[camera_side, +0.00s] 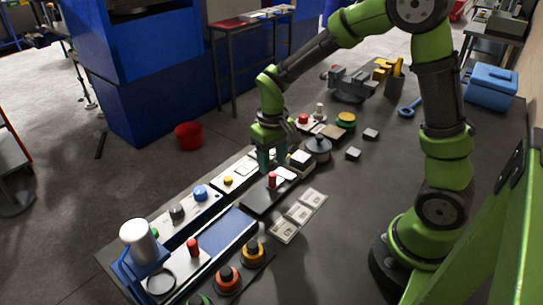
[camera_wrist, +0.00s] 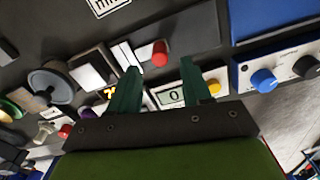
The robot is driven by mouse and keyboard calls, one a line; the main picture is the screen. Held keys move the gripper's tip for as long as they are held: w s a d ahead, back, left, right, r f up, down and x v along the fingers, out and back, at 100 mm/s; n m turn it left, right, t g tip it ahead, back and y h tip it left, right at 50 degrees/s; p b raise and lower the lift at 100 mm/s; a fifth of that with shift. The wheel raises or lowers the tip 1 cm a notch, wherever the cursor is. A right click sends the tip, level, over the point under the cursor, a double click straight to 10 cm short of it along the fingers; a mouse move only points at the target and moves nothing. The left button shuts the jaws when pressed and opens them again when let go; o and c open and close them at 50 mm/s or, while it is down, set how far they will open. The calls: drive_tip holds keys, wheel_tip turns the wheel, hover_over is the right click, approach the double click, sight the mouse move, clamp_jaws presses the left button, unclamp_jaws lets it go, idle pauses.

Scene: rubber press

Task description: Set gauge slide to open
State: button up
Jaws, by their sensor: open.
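No label naming the gauge slide is readable. A dark slide plate (camera_side: 256,203) with an upright red knob (camera_side: 272,181) lies on the bench, with a pale strip (camera_side: 286,173) at its far end. In the wrist view the red knob (camera_wrist: 160,53) stands just beyond my fingertips, beside the pale strip (camera_wrist: 124,58). My gripper (camera_side: 268,160) points down behind the knob in the side view. In the wrist view my gripper (camera_wrist: 160,68) has its two dark green fingers apart with nothing between them. A panel display reading 0 (camera_wrist: 174,96) shows behind the fingers.
A round grey-topped part (camera_side: 318,147) and a white-topped block (camera_side: 300,160) stand close to my gripper. A control panel (camera_wrist: 285,68) has blue and black knobs. Another red knob (camera_side: 193,247) stands at front left. Label cards (camera_side: 298,214) lie flat; the bench right of them is clear.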

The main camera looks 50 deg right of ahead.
sight(272, 174)
wheel_tip(272, 174, down, 6)
drive_tip(key=shift+r, duration=0.15)
clamp_jaws()
idle(0.3)
